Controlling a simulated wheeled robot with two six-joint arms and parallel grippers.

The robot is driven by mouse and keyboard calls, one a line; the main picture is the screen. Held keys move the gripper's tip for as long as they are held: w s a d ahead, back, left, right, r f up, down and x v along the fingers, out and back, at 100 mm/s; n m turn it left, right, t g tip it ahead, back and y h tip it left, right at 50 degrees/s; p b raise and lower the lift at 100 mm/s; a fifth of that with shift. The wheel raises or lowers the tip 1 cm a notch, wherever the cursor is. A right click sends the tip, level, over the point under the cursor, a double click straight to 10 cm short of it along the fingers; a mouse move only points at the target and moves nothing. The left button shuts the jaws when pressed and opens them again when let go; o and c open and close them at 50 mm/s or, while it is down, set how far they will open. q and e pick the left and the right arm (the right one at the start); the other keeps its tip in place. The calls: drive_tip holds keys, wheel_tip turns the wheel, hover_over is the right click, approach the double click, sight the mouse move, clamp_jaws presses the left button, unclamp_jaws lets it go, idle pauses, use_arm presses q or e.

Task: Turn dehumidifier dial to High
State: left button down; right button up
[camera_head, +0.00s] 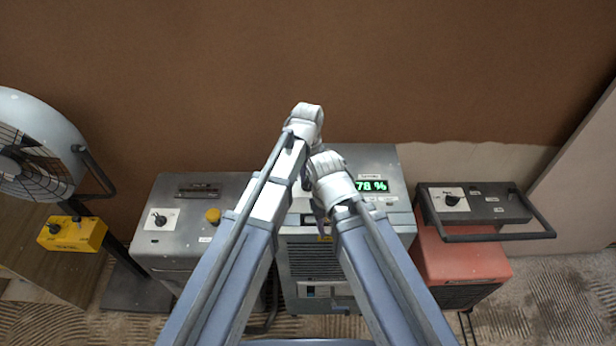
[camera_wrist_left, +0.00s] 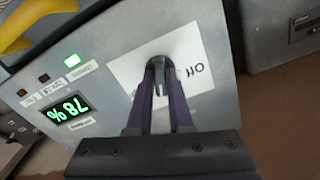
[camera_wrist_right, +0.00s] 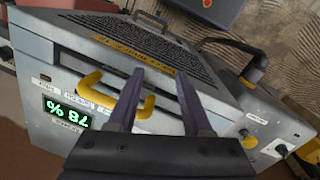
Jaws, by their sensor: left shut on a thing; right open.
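The dehumidifier (camera_head: 312,262) stands in the middle of the head view, with a lit green display (camera_head: 371,186) reading 78 %. Its dial (camera_wrist_left: 178,58) sits on a white plate in the left wrist view, with "Off" legible on the plate's right side. My left gripper (camera_wrist_left: 160,86) is shut on the dial; the fingers hide part of the dial and plate. In the head view my arms cover the dial. My right gripper (camera_wrist_right: 160,80) is open and empty, above the dehumidifier's front near a yellow handle (camera_wrist_right: 98,90).
A grey unit (camera_head: 175,238) with its own dial stands left, and a red unit (camera_head: 462,258) with a bar and dial stands right. A fan (camera_head: 40,150) and yellow control box (camera_head: 72,234) are far left. A brown plaster wall (camera_head: 450,70) rises behind.

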sight(308, 179)
use_arm(q)
drive_tip(key=m, duration=0.4)
drive_tip(key=shift+m, duration=2.1)
drive_tip(key=c, duration=0.8)
unclamp_jaws()
wheel_tip(308, 179, up, 8)
drive_tip(key=p, duration=0.8)
